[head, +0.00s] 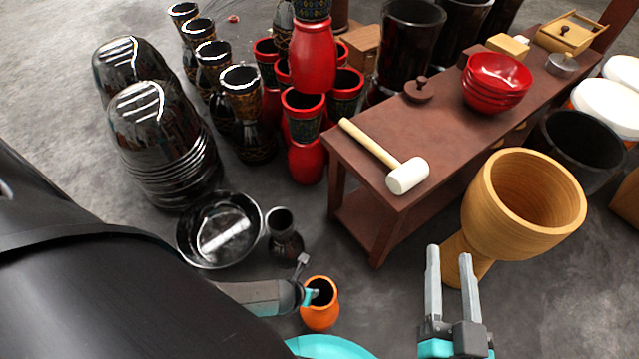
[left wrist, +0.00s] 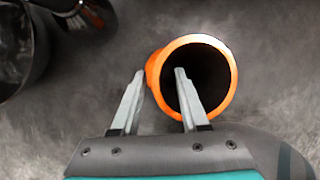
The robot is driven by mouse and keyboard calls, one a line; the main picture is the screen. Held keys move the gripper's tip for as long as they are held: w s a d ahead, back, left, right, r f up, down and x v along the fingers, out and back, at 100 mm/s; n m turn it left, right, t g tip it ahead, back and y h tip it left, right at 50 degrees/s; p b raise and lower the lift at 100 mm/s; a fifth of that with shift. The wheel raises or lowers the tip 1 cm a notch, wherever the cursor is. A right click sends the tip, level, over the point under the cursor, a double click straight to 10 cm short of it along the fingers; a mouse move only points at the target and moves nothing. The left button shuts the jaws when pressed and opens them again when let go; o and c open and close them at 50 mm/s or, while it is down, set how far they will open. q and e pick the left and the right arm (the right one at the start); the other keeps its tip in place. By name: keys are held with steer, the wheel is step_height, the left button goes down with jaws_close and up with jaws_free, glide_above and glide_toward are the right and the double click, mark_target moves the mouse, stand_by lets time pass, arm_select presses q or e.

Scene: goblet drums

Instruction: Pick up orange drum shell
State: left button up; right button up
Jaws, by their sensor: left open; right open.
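The orange drum shell (head: 319,317) stands upright on the floor at the bottom middle of the head view, its dark opening facing up. My left gripper (head: 307,277) is at its rim, partly hidden by its own arm. In the left wrist view, the orange drum shell (left wrist: 224,62) shows from above. My left gripper (left wrist: 160,75) is open there, one finger over the dark opening and the other outside the left rim, so the near-left wall lies between them. Contact cannot be told. My right gripper (head: 450,250) is open and empty, in front of the wooden goblet drum (head: 520,210).
A small dark drum shell (head: 285,238) and a black bowl (head: 205,245) stand close behind the orange shell. A brown bench (head: 440,140) holds a mallet (head: 388,160) and red bowls (head: 496,82). Black stacked bowls (head: 150,130) stand left. Floor right of the shell is clear.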

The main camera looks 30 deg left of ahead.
arm_select(q)
jaws_close()
stand_by(0.4)
stand_by(1.1)
